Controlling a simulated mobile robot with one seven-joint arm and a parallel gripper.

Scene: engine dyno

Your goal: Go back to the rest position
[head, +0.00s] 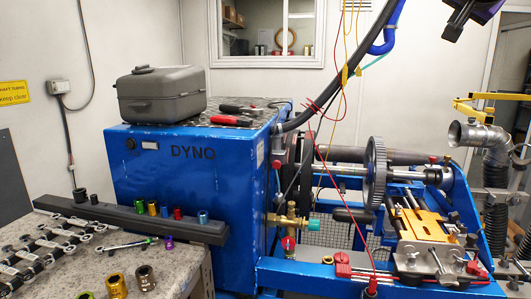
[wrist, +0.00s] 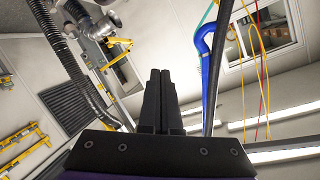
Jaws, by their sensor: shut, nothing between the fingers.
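My gripper (wrist: 160,100) shows in the wrist view with its two black fingers together and nothing between them. It points up toward the ceiling and the upper wall, away from any surface. In the head view only a dark part of my gripper (head: 460,18) shows at the top right corner, high above the blue dyno (head: 150,185). The rest of my arm is outside that view.
A grey case (head: 161,95) and red-handled tools (head: 232,120) lie on the dyno. Coloured sockets stand on a dark rail (head: 130,217) and the bench (head: 185,270). A black hose (head: 350,75), a blue hose (head: 390,30) and wires hang near my gripper.

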